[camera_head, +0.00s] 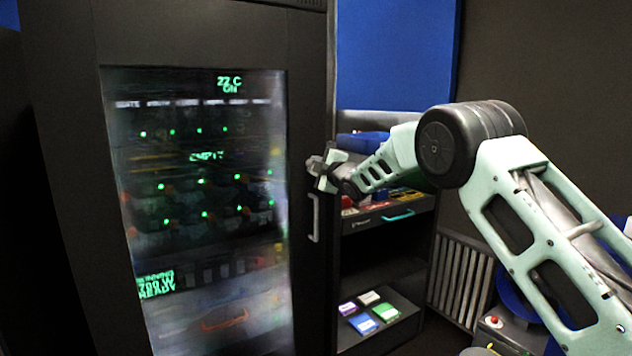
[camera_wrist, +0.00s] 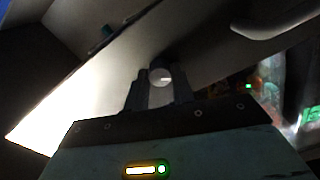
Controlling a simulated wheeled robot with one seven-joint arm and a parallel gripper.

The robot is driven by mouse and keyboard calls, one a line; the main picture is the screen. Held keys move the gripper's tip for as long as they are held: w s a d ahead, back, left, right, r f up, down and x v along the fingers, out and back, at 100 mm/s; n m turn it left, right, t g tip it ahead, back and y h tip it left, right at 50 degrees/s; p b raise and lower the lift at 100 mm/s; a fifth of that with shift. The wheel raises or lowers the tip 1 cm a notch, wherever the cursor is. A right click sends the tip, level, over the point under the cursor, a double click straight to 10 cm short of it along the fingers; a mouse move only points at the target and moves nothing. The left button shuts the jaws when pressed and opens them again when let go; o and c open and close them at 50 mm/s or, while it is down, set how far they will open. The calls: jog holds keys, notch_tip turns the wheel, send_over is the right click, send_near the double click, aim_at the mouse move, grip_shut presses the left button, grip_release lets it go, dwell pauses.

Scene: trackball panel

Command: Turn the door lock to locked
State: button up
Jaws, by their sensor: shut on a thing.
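The door lock is a small round pale knob (camera_wrist: 160,76) with a light mark on its face, seen in the wrist view against the dark door. My gripper (camera_wrist: 160,90) is shut on it, one dark finger at each side. In the head view, my gripper (camera_head: 320,170) reaches from the right to the right edge of the cabinet door (camera_head: 308,110), just above the door handle. The gripper largely hides the lock there. Whether the mark points to locked or unlocked, I cannot tell.
The pale vertical door handle (camera_head: 316,218) is just below my gripper; it also shows in the wrist view (camera_wrist: 275,20). The door has a lit glass window (camera_head: 200,240). An open-fronted shelf unit with a drawer (camera_head: 385,215) and several coloured boxes stands at the right.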

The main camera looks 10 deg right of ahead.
jog(key=n+b, duration=0.4)
jog(key=shift+f+b, duration=0.25)
jog(key=shift+b, duration=0.05)
jog(key=shift+r+n+b, duration=0.2)
jog(key=shift+n+b, duration=0.95)
jog(key=shift+n, duration=0.35)
jog(key=o, duration=1)
jog(key=b+v, duration=0.2)
jog(key=v, duration=1.5)
jog(key=shift+s, duration=0.2)
